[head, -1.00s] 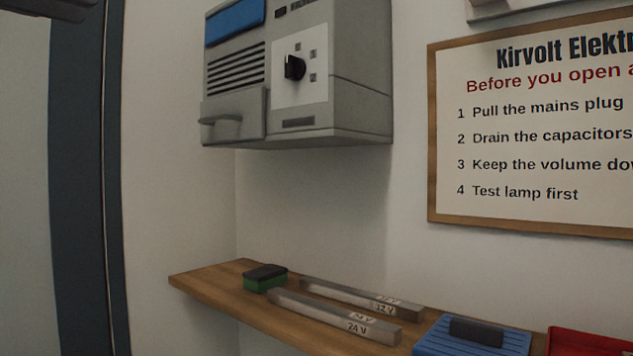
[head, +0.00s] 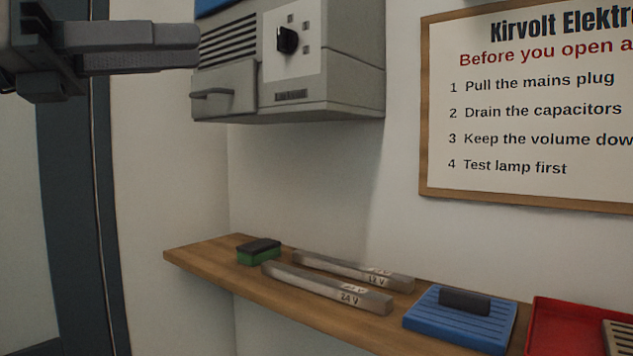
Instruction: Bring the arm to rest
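My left gripper (head: 197,47) comes in from the left at the top left of the head view. It is dark grey and its fingers point right, in front of the left edge of the grey wall unit (head: 335,95). I see the fingers nearly edge-on, so I cannot tell whether they are open or shut. No held object shows at its tips. My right gripper is not in view.
A wooden shelf (head: 205,262) below holds a green-and-black block (head: 259,252), two metal bars marked 24 V (head: 325,288) and 12 V (head: 350,270), a blue ribbed tray (head: 470,328) with a dark block, and a red tray (head: 560,315). A framed notice (head: 530,110) hangs right.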

